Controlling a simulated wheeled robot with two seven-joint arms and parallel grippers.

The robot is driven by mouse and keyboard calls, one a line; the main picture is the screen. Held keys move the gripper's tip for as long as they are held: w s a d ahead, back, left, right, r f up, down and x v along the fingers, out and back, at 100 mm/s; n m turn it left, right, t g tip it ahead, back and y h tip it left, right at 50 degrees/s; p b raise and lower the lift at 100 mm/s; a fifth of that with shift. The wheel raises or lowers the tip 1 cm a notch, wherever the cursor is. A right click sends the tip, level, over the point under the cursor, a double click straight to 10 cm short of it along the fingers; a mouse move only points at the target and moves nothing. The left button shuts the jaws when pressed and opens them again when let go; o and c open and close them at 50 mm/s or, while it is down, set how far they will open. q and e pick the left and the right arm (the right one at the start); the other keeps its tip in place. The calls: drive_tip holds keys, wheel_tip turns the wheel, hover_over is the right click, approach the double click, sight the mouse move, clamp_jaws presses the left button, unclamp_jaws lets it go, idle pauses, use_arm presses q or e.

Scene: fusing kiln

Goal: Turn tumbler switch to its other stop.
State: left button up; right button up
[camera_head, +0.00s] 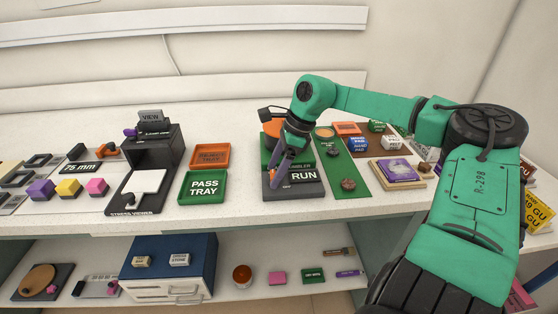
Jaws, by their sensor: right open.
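The tumbler (273,128) is a dark unit with an orange drum and green part at the back of the bench's middle. Its dark base plate (309,188) carries a RUN label (304,175) and a partly covered name label. My right gripper (276,181) is open and points down over the left part of this base. Its fingers and wrist cover the place beside the RUN label, so the switch lever is hidden and I cannot tell its position or whether the fingers touch it. My left gripper is out of view.
Left of the tumbler are an orange reject tray (211,155), a green pass tray (204,187) and the dark stress viewer (158,150). A green mat (345,173) with small pieces lies close on the right. A lower shelf holds a blue drawer unit (158,258).

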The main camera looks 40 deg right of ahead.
drive_tip(key=v, duration=1.4)
drive_tip(key=shift+r+b, duration=0.2)
drive_tip(key=shift+b, duration=0.1)
